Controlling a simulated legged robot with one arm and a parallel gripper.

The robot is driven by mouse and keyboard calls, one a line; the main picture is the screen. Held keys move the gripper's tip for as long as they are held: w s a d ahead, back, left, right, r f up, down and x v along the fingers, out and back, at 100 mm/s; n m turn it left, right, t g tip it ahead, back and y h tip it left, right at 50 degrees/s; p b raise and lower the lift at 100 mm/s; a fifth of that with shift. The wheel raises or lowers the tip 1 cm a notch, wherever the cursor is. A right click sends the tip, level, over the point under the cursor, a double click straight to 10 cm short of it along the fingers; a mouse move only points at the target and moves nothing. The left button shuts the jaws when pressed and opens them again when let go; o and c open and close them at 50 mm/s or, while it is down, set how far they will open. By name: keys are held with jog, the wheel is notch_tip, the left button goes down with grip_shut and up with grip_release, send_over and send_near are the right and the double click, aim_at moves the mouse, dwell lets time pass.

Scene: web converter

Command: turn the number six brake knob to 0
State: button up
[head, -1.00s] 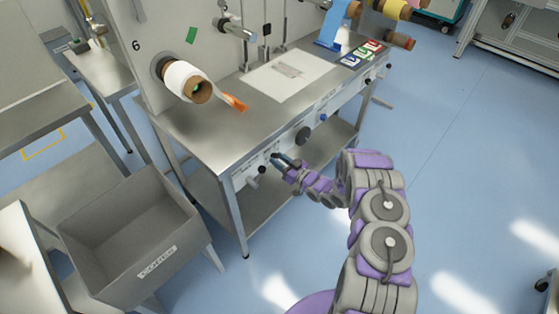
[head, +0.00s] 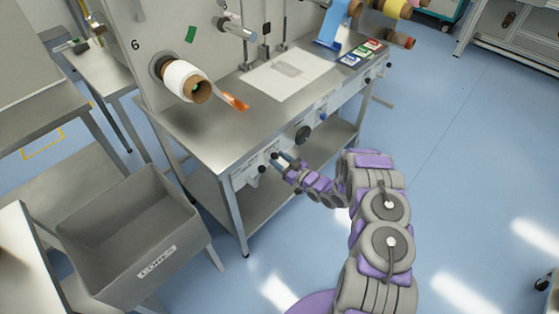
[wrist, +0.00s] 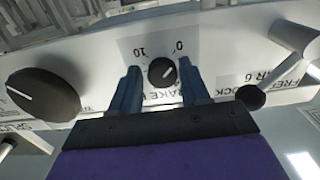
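The brake knob (wrist: 162,72) is a small round black knob on the pale front panel, with a white pointer mark. The wrist view is upside down, with a 0 printed above right of the knob and a 10 above left. The pointer's exact reading is hard to tell. My gripper (wrist: 163,92) is open, with one blue finger on each side of the knob and gaps showing between. In the head view my gripper (head: 287,160) is at the table's front panel, below the station marked 6.
A lever with a black ball (wrist: 250,96) stands close beside the right finger. A larger black knob (wrist: 45,95) is to the left. The steel table (head: 190,118) carries a white roll (head: 183,80) above. A grey bin (head: 130,235) stands at the left.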

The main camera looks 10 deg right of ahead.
jog(key=shift+o, duration=1.1)
jog(key=shift+r, duration=0.1)
jog(key=shift+s, duration=0.1)
jog(key=p+v, duration=0.2)
jog(key=v, duration=1.5)
jog(key=shift+d, duration=0.15)
